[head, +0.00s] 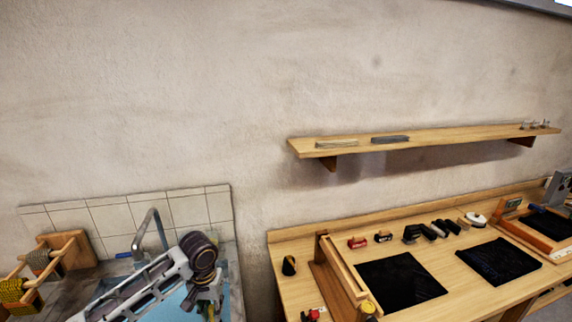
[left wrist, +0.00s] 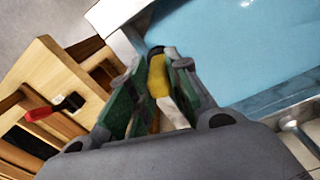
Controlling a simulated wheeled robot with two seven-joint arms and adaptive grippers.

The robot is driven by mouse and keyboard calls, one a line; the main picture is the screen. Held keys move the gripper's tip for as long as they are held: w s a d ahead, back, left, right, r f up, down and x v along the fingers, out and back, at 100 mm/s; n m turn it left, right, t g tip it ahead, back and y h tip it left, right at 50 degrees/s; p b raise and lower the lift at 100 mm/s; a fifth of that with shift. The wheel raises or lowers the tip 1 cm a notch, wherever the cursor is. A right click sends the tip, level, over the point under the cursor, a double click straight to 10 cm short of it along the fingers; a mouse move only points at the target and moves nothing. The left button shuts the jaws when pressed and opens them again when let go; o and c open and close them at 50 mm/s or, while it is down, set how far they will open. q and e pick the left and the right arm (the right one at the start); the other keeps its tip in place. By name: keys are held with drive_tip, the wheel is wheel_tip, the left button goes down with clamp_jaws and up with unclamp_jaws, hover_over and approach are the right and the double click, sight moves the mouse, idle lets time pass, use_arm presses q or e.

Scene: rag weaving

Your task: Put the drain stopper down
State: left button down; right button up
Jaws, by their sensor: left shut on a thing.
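My left gripper (head: 208,306) is low in the head view, over the sink, with its fingers partly cut off by the bottom edge. In the left wrist view my left gripper (left wrist: 163,62) has its green-padded fingers closed around a small yellow piece with a pale part below, which I take as the drain stopper (left wrist: 158,76). Its lower part is hidden between the fingers. The stopper is held beside the sink's rim, with the blue water of the sink (left wrist: 240,45) behind it. My right gripper is not in view.
A curved tap (head: 150,222) stands behind the sink. A wooden rack with yarn (head: 45,262) is at the far left. A wooden workbench (head: 300,290) with black cloths and small tools is at the right. In the left wrist view a red-handled tool (left wrist: 40,113) lies on wood.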

use_arm(q)
drive_tip(key=shift+s+a+f, duration=0.5)
drive_tip(key=shift+f, duration=0.25)
drive_tip(key=shift+s+f, duration=0.3)
drive_tip(key=shift+f, duration=0.05)
drive_tip(key=shift+a, duration=0.1)
idle(0.5)
